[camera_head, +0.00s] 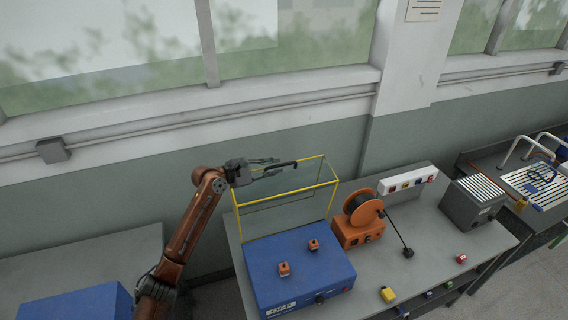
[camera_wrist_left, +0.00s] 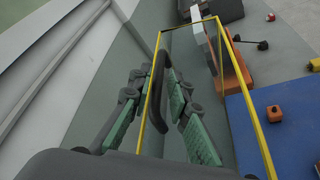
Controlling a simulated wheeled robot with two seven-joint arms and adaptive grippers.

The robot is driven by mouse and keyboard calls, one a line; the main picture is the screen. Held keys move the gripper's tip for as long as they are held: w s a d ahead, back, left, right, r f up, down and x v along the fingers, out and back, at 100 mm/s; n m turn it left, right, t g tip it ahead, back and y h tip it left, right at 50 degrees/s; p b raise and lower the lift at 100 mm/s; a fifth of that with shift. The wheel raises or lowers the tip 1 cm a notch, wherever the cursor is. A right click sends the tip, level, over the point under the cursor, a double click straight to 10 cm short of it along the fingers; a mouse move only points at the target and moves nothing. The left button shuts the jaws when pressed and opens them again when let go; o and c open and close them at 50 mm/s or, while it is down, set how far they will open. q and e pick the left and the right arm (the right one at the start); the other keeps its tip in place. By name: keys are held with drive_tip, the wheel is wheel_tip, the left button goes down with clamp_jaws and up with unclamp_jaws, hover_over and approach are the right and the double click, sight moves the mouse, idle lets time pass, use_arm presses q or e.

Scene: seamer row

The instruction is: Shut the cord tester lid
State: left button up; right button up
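The cord tester (camera_head: 300,270) is a blue box on the bench with two orange sockets on top. Its clear lid with a yellow frame (camera_head: 288,193) stands open and upright along the tester's back edge. My left gripper (camera_head: 272,169) is behind the lid's top edge, its fingers apart. In the left wrist view the black handle (camera_wrist_left: 157,75) of the lid lies between the spread fingertips (camera_wrist_left: 153,78); I cannot tell whether either finger touches it. The yellow frame (camera_wrist_left: 252,110) and the blue top also show there. My right gripper is not in view.
An orange cable reel (camera_head: 362,212) stands right of the tester, near a white socket strip (camera_head: 408,180). A grey ribbed box (camera_head: 473,203) is farther right. Yellow and red small blocks lie near the bench's front. The wall and window sill are close behind the lid.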

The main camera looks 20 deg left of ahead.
sight(279, 165)
use_arm(q)
drive_tip(key=x, duration=0.4)
drive_tip(key=shift+w+a+f+p, duration=0.1)
drive_tip(key=shift+w+p, duration=0.15)
drive_tip(key=shift+p, duration=0.05)
drive_tip(key=shift+f, duration=0.1)
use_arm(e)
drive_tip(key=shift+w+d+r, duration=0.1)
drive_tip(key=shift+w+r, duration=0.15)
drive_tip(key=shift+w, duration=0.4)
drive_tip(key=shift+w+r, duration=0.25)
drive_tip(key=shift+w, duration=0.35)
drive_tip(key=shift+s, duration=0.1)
use_arm(q)
clamp_jaws()
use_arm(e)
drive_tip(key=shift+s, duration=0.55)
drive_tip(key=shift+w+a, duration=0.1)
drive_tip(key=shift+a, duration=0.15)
